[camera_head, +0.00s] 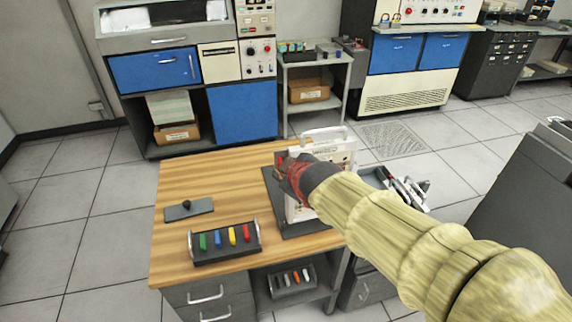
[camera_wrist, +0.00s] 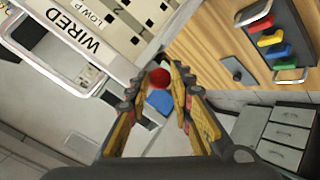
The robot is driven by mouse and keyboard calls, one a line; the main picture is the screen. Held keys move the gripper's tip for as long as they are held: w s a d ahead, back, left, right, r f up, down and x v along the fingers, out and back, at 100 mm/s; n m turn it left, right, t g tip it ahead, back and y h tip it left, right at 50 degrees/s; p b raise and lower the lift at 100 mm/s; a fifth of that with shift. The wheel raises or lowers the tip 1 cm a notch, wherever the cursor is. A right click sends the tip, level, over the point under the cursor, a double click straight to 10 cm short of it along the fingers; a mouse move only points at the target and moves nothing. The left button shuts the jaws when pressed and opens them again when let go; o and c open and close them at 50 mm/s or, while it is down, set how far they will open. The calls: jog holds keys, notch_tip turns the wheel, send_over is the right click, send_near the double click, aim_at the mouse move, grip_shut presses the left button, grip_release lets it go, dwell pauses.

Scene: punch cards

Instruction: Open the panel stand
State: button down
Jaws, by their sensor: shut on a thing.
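The panel stand (camera_head: 338,150) is a white panel with a handle on top, on a dark base (camera_head: 305,228) on the wooden table. My gripper (camera_head: 285,172) is at its left side, and my arm covers much of the panel. In the wrist view, the panel (camera_wrist: 85,35) shows the word "WIRED" at upper left. A round red knob (camera_wrist: 159,78) sits between the fingers of my gripper (camera_wrist: 155,80), which are shut on it. The knob's link to the stand is hidden.
A black rack (camera_head: 225,257) with green, blue, yellow and red pieces stands at the table's front. A grey plate with a black knob (camera_head: 188,208) lies at left. A tray of tools (camera_head: 400,186) is right of the stand. The table's left back is clear.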

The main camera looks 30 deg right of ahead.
jog(key=shift+s+a+f+g, duration=0.15)
jog(key=shift+s+f, duration=0.2)
jog(key=shift+f, duration=0.35)
jog(key=shift+s+f+g, duration=0.15)
jog(key=shift+s+f, duration=0.15)
jog(key=shift+f, duration=0.35)
jog(key=c, duration=1.8)
grip_release()
jog(key=shift+w+a, duration=0.15)
jog(key=shift+o, duration=1.1)
jog(key=shift+w+r, duration=0.2)
jog(key=shift+r, duration=0.25)
jog(key=shift+r, duration=0.2)
jog(key=v, duration=1.2)
jog(key=shift+f, duration=0.2)
